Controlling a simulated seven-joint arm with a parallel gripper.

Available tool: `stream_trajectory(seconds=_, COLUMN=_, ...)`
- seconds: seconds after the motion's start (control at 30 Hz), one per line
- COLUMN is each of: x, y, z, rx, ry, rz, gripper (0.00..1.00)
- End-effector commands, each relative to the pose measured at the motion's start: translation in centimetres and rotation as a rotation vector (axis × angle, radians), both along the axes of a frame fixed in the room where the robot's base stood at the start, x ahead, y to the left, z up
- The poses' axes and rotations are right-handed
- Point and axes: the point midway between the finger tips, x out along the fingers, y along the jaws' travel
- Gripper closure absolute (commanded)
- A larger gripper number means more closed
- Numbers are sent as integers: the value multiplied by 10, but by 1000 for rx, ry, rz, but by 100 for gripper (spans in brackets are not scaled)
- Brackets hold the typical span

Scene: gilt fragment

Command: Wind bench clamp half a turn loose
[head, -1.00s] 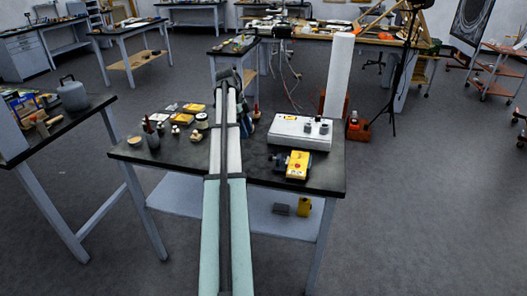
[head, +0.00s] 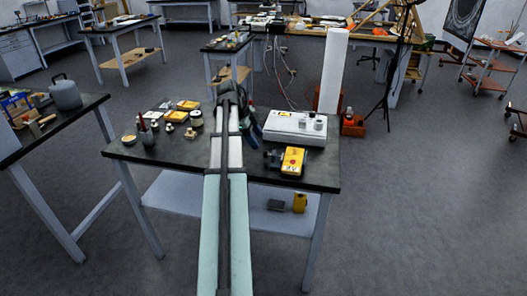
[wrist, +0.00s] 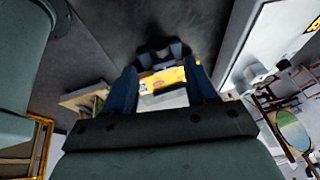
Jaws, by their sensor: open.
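A small dark clamp-like piece (head: 272,158) sits against the left side of a yellow box (head: 293,160), near the front right of the black-topped bench (head: 225,172). I take this dark piece to be the bench clamp; its handle is too small to make out. In the wrist view a dark bracket shape (wrist: 160,52) and a yellow body (wrist: 163,78) show beyond and between my fingers. My gripper (head: 252,130) is open above the bench, left of the clamp and partly hidden by my arm. Its two dark fingers also show in the wrist view (wrist: 163,92), apart, with nothing held.
A white box (head: 295,128) with knobs stands behind the yellow box. Several small jars, pots and yellow items (head: 172,117) crowd the bench's left half. A white column (head: 332,70) rises behind the bench. The bench top front of the yellow box is clear.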

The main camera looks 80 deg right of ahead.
Motion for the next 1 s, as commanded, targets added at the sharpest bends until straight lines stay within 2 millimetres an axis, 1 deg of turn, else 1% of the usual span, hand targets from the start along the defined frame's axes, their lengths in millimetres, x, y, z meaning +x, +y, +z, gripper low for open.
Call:
stream_trajectory(seconds=0.03, x=-4, y=-1, z=-9, rx=3, ry=1, rz=-1, gripper=43)
stream_trajectory(seconds=0.1, x=-8, y=-2, z=-19, rx=2, ry=0, rz=-1, gripper=43)
stream_trajectory(seconds=0.3, x=-19, y=-7, z=-45, rx=3, ry=0, rz=-1, gripper=43)
stream_trajectory(seconds=0.5, x=-25, y=-11, z=-61, rx=1, ry=0, rz=1, gripper=43)
stream_trajectory(seconds=0.67, x=-28, y=-12, z=-66, rx=1, ry=0, rz=0, gripper=43)
stream_trajectory(seconds=0.93, x=-28, y=-12, z=-67, rx=1, ry=0, rz=0, gripper=43)
stream_trajectory(seconds=0.97, x=-28, y=-12, z=-67, rx=1, ry=0, rz=0, gripper=44)
stream_trajectory(seconds=1.0, x=-28, y=-12, z=-67, rx=0, ry=0, rz=0, gripper=48)
